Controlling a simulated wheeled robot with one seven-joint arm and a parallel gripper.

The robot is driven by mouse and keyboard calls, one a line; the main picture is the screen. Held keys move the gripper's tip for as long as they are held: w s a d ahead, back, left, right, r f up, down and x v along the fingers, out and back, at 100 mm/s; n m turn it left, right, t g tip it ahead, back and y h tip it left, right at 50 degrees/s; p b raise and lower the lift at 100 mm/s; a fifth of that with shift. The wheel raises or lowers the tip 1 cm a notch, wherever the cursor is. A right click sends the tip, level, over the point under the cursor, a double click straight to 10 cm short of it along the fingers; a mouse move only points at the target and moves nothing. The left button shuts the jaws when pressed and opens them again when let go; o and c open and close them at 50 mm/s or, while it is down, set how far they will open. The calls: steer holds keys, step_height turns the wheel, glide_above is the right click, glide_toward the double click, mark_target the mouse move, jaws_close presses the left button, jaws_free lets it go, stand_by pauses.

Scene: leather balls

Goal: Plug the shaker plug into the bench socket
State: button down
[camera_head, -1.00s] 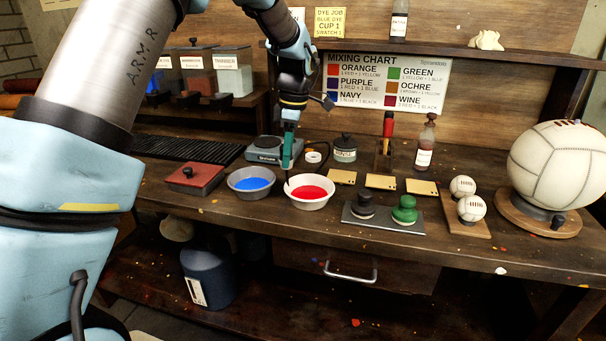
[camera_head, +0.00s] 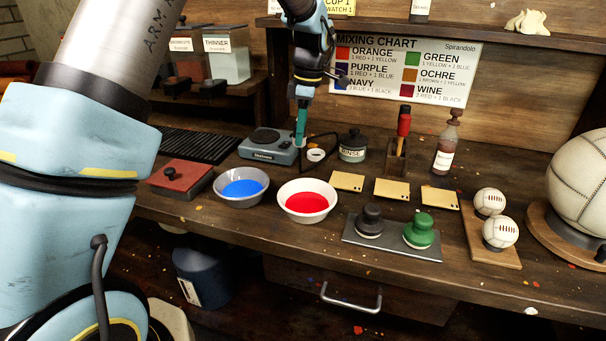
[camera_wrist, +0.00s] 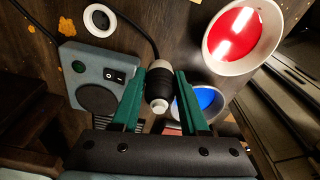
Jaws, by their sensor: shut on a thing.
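My gripper (camera_wrist: 162,98) is shut on the shaker plug (camera_wrist: 159,84), a dark body with pale ends. In the head view my gripper (camera_head: 300,130) is above the bench, by the right edge of the shaker (camera_head: 268,146); the plug is hard to make out there. The grey shaker also shows in the wrist view (camera_wrist: 92,62), with its switch. A black cable (camera_wrist: 136,25) runs towards the plug. The round white bench socket (camera_head: 316,155) lies right of the shaker. It shows at upper left in the wrist view (camera_wrist: 100,19), apart from the plug.
The blue dye bowl (camera_head: 241,187) and red dye bowl (camera_head: 307,202) stand in front. The rinse jar (camera_head: 353,146) is right of the socket. Several pale cards, stampers and two small balls (camera_head: 490,202) lie farther right. The mixing chart (camera_head: 400,68) is behind.

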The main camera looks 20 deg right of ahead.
step_height(320, 180, down, 10)
steer(key=p, duration=0.3)
steer(key=shift+r, duration=0.2)
steer(key=shift+f, duration=0.15)
steer(key=shift+c, duration=2.1)
jaws_free()
